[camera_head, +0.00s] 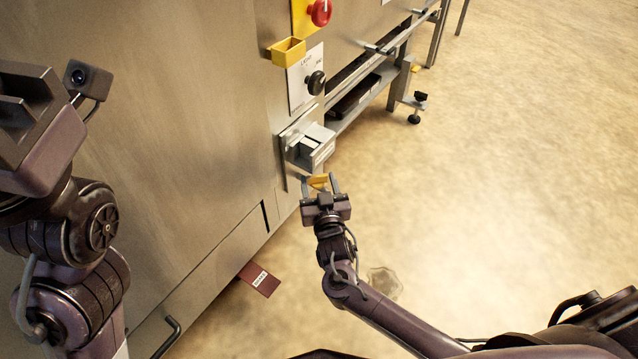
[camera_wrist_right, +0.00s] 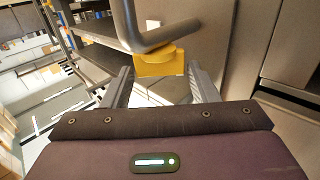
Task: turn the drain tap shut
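The drain tap has a yellow handle (camera_head: 318,181) low on the front of the steel machine. In the right wrist view the yellow handle (camera_wrist_right: 160,63) sits by a bent grey pipe (camera_wrist_right: 145,35). My right gripper (camera_head: 320,186) is at the handle, its two fingers apart. In the wrist view the handle shows between and just beyond the right fingertips (camera_wrist_right: 162,82), with gaps on both sides; I see no grip on it. My left gripper (camera_head: 25,115) is at the far left edge, partly cut off, away from the tap; its fingers cannot be made out.
Above the tap a grey box (camera_head: 311,146) juts from the machine. Higher are a black knob (camera_head: 316,82), a yellow holder (camera_head: 287,51) and a red button (camera_head: 320,12). A dark red tag (camera_head: 260,279) lies low at the machine's base. The floor (camera_head: 520,170) at right is clear.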

